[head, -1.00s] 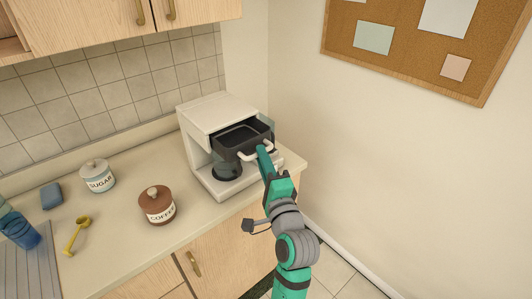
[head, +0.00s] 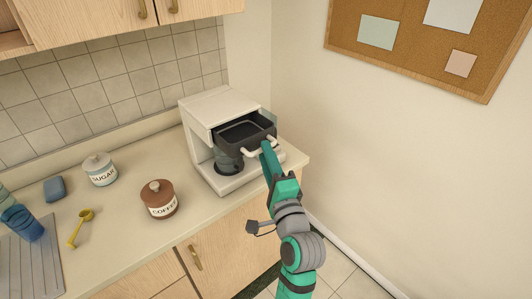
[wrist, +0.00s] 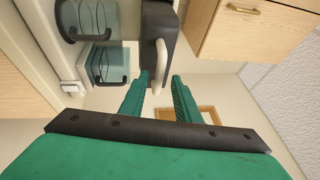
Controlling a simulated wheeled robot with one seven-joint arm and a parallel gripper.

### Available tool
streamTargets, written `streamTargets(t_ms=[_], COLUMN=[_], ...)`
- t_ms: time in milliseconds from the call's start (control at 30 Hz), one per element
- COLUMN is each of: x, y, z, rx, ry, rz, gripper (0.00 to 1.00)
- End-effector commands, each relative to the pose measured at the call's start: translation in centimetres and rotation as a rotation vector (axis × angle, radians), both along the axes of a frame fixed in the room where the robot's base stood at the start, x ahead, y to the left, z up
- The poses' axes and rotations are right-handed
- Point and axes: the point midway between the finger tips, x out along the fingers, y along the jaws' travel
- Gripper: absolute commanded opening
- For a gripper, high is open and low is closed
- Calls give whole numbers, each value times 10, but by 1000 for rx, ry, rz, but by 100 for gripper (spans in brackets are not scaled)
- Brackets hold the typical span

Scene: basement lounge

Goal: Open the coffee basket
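The coffee basket (head: 245,131) is a dark tray-like drawer standing out from the front of the white coffee machine (head: 222,112); its hollow inside shows from above. A pale handle (head: 262,150) is on its front. My gripper (head: 265,146) is at this handle, reaching up from the lower right. In the wrist view the pale handle (wrist: 160,62) lies in line with the gap between my two green fingers (wrist: 161,78). The fingers are spread, with visible space beside the handle; whether one touches it is unclear. A dark carafe (head: 228,162) stands below the basket.
A brown coffee jar (head: 159,200), a white sugar jar (head: 100,170), a blue sponge (head: 54,188) and a yellow scoop (head: 80,228) are on the counter, left of the machine. A wall (head: 400,160) rises on the right, with open floor before it.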

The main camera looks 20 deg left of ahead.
Motion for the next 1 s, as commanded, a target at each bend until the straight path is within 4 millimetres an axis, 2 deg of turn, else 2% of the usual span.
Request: streamTargets(t_ms=[300, 500, 700, 1000], x=[-45, -65, -72, -73], y=[-39, -55, -61, -60], z=[-10, -14, -15, -14], rx=[0, 0, -1, 0], ry=[1, 1, 0, -1], rz=[-4, -3, -2, -1], gripper=[30, 30, 30, 30])
